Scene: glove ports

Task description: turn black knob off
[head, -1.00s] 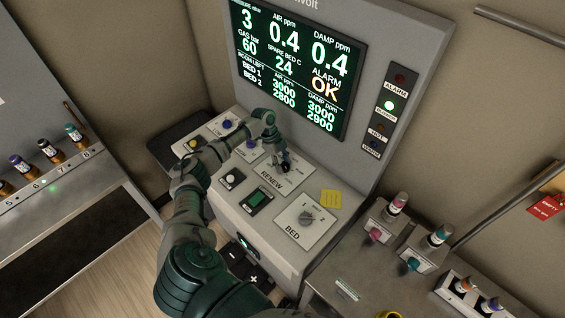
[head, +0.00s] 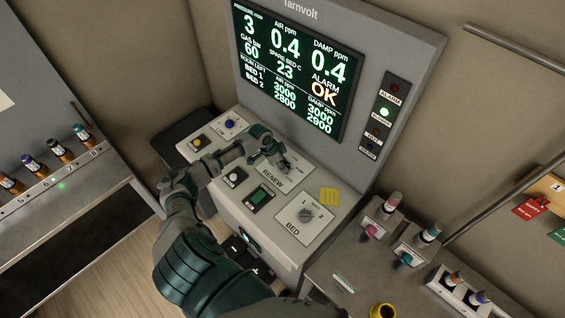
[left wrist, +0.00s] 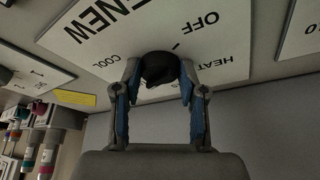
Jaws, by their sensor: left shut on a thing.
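The black knob (left wrist: 159,68) sits on the white RENEW plate (left wrist: 95,38), which carries the labels COOL, OFF and HEAT. In the left wrist view my left gripper (left wrist: 158,80) has one finger on each side of the knob and is shut on it. Which label the knob points to is hard to tell. In the head view my left gripper (head: 272,155) covers most of the knob over the RENEW plate (head: 272,182). My right gripper is in neither view.
Small bottles stand on the right bench (head: 340,285).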

